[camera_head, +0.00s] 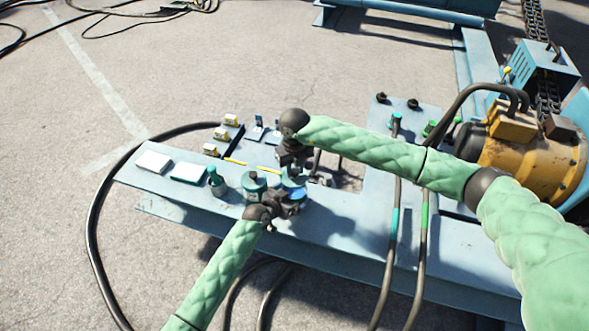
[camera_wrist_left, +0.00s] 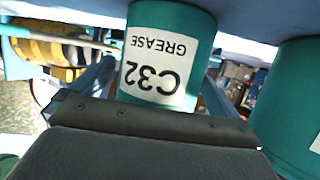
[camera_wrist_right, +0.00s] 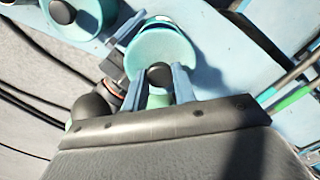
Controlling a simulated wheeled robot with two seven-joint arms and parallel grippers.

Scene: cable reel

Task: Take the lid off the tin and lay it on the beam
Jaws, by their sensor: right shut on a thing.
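The tin (camera_wrist_left: 165,70) is teal with a white label reading "C32 GREASE", upside down in the left wrist view. It stands on the pale blue beam (camera_head: 335,235), partly hidden by my grippers in the head view. My left gripper (camera_head: 284,200) is low beside it, with its fingers on either side of the tin and apart. My right gripper (camera_head: 293,166) is above the tin, pointing down. In the right wrist view its fingers are shut on the black knob (camera_wrist_right: 160,75) of the teal lid (camera_wrist_right: 160,48). Whether the lid is still seated is unclear.
A second teal tin (camera_head: 255,184) stands close left, with a small green bottle (camera_head: 217,183) beyond it. White and teal blocks (camera_head: 153,162) and yellow-topped parts (camera_head: 221,134) lie farther left. Cables (camera_head: 392,230) cross the beam at the right, before the yellow motor (camera_head: 535,165).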

